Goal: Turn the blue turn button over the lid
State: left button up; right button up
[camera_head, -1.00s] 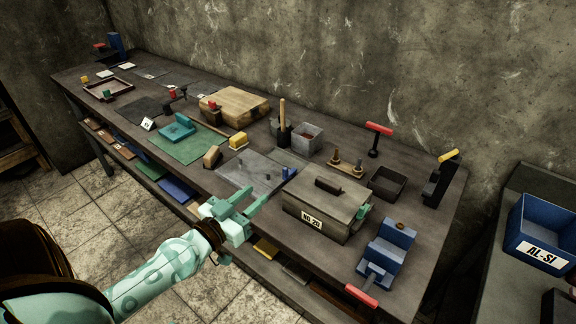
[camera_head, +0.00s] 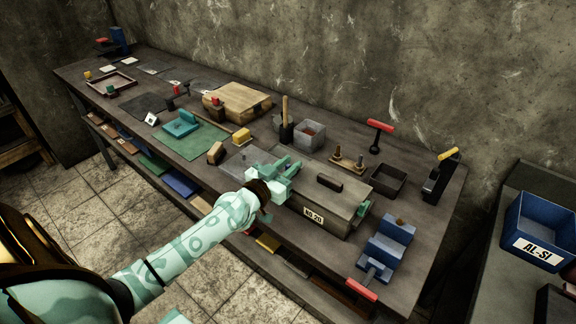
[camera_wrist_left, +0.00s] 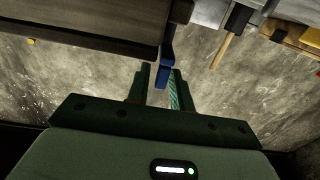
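The box (camera_head: 335,217) with the label "NO 20" stands near the table's front edge. Its lid (camera_head: 312,180) is on and carries a dark handle (camera_head: 329,183). My left gripper (camera_head: 288,170) is at the left end of the box and hides the blue turn button in the head view. In the left wrist view the blue turn button (camera_wrist_left: 166,62) hangs from the box edge into the gap between the fingers of my left gripper (camera_wrist_left: 160,80). The fingers are apart, with some gap beside the button. Contact is unclear. My right gripper does not show.
A green part (camera_head: 364,208) is at the box's right end. A blue vise (camera_head: 388,245) with a red handle stands to the right. Behind are a grey bin (camera_head: 309,135), a board with pegs (camera_head: 347,163) and a dark tray (camera_head: 388,181).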

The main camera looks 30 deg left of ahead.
pick_arm(q)
grip_shut()
jog(key=shift+d+r+n+y+p, duration=0.25)
jog(key=shift+n+y+p, duration=0.25)
jog(key=shift+y+p, duration=0.4)
jog(key=n+y+p, duration=0.2)
jog(key=y, duration=0.1)
jog(key=d+n+g+y+p, duration=0.1)
jog(key=n+y+p, duration=0.1)
jog(key=p, duration=0.1)
jog(key=shift+w+d+r+y, duration=0.1)
jog(key=shift+d+y, duration=0.05)
jog(key=shift+y, duration=0.25)
jog(key=shift+w+d+n+g+y+p, duration=0.1)
jog(key=shift+d+n+g+y+p, duration=0.1)
jog(key=shift+n+g+y+p, duration=0.65)
jog(key=shift+w+d+f+n+g+y, duration=0.15)
jog(key=shift+n+g+y, duration=0.35)
jog(key=shift+y, duration=0.4)
jog(key=shift+w+d+f+n+g+y, duration=0.15)
jog(key=shift+n+g+y, duration=0.1)
jog(key=shift+n+y, duration=0.45)
jog(key=shift+y, duration=0.25)
